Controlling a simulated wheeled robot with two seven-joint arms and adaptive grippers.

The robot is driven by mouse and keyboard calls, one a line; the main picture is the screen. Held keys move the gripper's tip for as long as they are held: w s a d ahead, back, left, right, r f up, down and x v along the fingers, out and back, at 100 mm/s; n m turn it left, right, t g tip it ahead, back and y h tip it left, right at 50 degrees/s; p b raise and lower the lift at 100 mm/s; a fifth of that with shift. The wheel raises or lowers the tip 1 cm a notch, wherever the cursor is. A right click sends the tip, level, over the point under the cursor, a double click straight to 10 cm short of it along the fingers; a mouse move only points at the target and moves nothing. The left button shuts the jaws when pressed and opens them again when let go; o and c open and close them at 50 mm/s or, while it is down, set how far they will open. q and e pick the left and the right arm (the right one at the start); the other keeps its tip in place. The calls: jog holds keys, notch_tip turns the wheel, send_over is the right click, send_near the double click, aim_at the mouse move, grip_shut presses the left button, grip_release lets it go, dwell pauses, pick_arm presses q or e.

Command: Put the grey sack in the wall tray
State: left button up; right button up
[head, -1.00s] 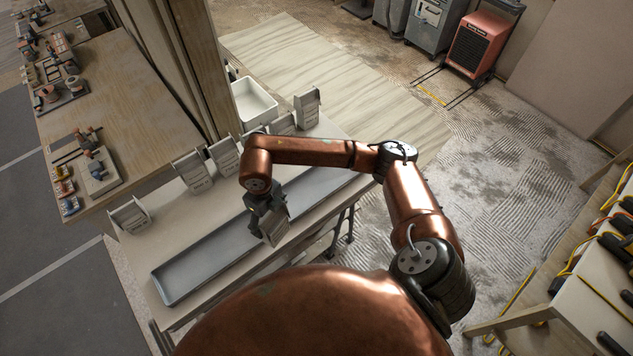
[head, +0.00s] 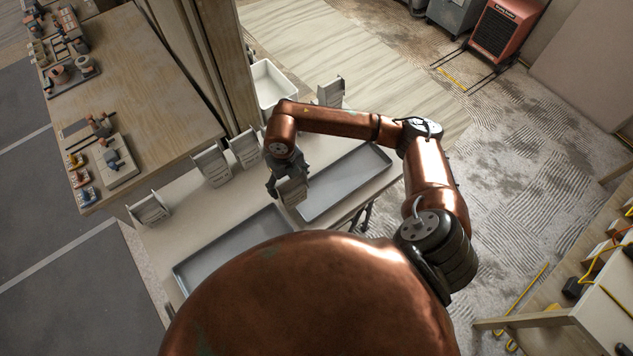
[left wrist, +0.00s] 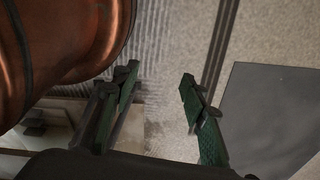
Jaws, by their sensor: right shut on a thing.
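My right gripper (head: 283,184) is shut on a small grey sack (head: 293,191) and holds it upright over the bench, near the gap between two shallow grey trays. One tray (head: 190,264) lies to the near left, partly hidden by my body. The other tray (head: 378,155) lies to the right. I cannot tell which is the wall tray, nor whether the sack touches anything. My left gripper (left wrist: 160,90) shows only in the left wrist view, open with nothing between its fingers.
A white basin (head: 272,88) stands behind. A wooden post (head: 228,70) and a tool-covered table (head: 165,120) border the bench.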

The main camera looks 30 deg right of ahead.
aim_at(301, 180)
jog(key=d, duration=0.1)
jog(key=d+f, duration=0.1)
jog(key=d+p, duration=0.1)
jog(key=d, duration=0.1)
jog(key=shift+d+f, duration=0.1)
jog(key=shift+f, duration=0.3)
pick_arm(q)
jog(key=r, duration=0.1)
jog(key=r+p, duration=0.2)
jog(key=r, duration=0.1)
jog(key=shift+w, duration=0.35)
pick_arm(e)
jog(key=d+f, duration=0.4)
jog(key=f, duration=0.4)
jog(key=shift+d+f, duration=0.15)
jog(key=shift+f, duration=0.25)
pick_arm(q)
jog(key=shift+f, duration=0.1)
pick_arm(e)
jog(key=shift+f, duration=0.15)
jog(key=o, duration=1.5)
pick_arm(q)
jog(key=shift+w, duration=0.3)
pick_arm(e)
jog(key=o, duration=0.4)
